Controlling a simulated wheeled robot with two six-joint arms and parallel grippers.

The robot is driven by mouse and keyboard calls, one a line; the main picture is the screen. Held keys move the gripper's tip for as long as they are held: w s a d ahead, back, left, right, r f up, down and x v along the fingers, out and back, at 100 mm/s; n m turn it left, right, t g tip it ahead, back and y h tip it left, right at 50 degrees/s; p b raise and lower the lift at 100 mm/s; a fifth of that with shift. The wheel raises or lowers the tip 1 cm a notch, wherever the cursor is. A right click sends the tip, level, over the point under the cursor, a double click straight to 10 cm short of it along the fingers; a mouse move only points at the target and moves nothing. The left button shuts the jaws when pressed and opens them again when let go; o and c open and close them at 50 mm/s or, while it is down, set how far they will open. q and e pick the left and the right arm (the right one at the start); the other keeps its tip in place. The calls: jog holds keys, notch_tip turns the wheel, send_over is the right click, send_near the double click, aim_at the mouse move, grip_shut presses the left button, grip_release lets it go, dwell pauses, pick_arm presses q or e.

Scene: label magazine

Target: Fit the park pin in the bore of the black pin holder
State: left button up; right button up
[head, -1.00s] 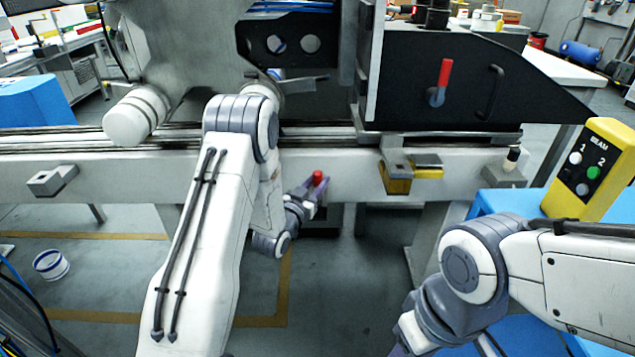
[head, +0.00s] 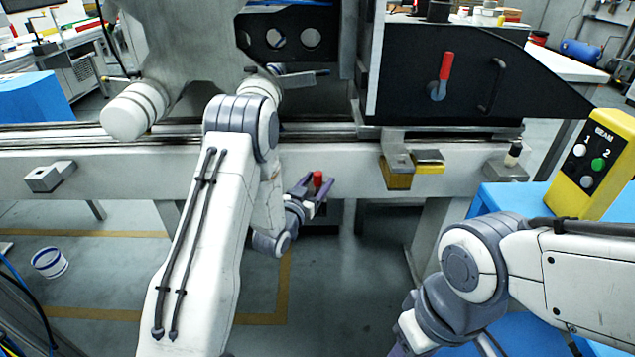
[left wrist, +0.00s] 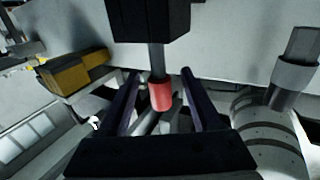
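The park pin has a red cap (head: 318,179) and a grey shaft (left wrist: 157,60). In the left wrist view its shaft runs into the black pin holder (left wrist: 148,18); how deep it sits in the bore is hidden. In the head view the red cap points up and the dark holder (head: 322,229) shows below it, under the white beam. My left gripper (head: 318,187) is open around the cap. In the left wrist view its fingers (left wrist: 161,88) stand on both sides of the red cap (left wrist: 161,96) with gaps. My right gripper is out of view.
A brass-coloured block (head: 397,178) hangs on the beam to the right. A grey block (head: 50,178) sits on its left. A black panel with a red lever (head: 445,70) stands above. A yellow button box (head: 590,165) is at the right.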

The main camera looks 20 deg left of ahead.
pick_arm(q)
jog(key=shift+s, duration=0.15)
jog(key=s+a, duration=0.1)
jog(key=s, duration=0.9)
jog(key=shift+a, duration=0.35)
jog(key=s+d+m+g, duration=0.4)
jog(key=d+g, duration=0.5)
jog(key=d, duration=0.5)
jog(key=s+d+r+m+g+y, duration=0.1)
jog(key=s+r+g, duration=0.15)
jog(key=s, duration=0.65)
jog(key=s+d+r+g, duration=0.1)
jog(key=s+r+g, duration=0.15)
jog(key=s, duration=0.65)
jog(key=s+d+r+m+g+y, duration=0.15)
jog(key=s+g, duration=0.25)
jog(key=s, duration=0.5)
notch_tip(320, 180, up, 24)
jog(key=n+p, duration=0.1)
jog(key=p, duration=2.3)
jog(key=shift+r+h, duration=0.2)
jog(key=shift+h, duration=0.15)
